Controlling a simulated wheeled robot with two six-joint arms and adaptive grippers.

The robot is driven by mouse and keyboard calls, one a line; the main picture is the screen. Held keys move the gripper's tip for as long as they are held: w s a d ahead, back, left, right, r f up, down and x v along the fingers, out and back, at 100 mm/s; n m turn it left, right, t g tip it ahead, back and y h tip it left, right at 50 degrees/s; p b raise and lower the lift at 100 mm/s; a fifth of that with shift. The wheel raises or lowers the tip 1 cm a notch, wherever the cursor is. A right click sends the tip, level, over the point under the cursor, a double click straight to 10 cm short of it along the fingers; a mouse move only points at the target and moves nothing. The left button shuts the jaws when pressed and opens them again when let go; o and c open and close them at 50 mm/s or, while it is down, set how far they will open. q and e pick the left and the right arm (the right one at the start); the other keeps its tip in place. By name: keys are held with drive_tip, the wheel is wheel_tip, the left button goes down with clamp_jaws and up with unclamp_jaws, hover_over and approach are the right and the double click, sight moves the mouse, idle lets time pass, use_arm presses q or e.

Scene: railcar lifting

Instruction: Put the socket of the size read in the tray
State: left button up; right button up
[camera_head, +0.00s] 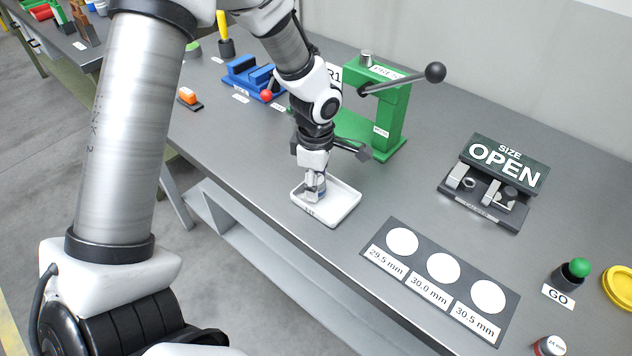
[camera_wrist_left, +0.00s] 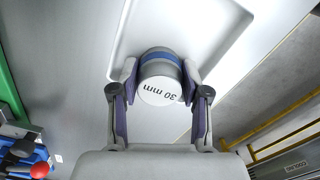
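The white tray (camera_head: 345,211) lies near the front edge of the bench; part of it also shows in the left wrist view (camera_wrist_left: 205,22). My left gripper (camera_head: 315,190) points down over the tray. Its fingers (camera_wrist_left: 160,85) close on both sides of a grey socket (camera_wrist_left: 160,92) with a blue band, whose face reads "30 mm". The socket is within the tray's outline; I cannot tell whether it touches the floor. A red-banded socket (camera_head: 549,346) marked "24 mm" stands at the lower right. My right gripper is out of view.
A green press (camera_head: 390,115) with a lever stands close behind the tray. A gauge with a "SIZE OPEN" sign (camera_head: 507,163) is to the right. A dark board (camera_head: 423,283) has white discs labelled 29.5, 30.0 and 30.5 mm. A green GO button (camera_head: 579,267) and blue vise (camera_head: 250,77) also show.

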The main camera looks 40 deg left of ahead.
use_arm(q)
drive_tip(key=shift+w, duration=0.1)
drive_tip(key=shift+r, duration=0.6)
wheel_tip(320, 180, up, 11)
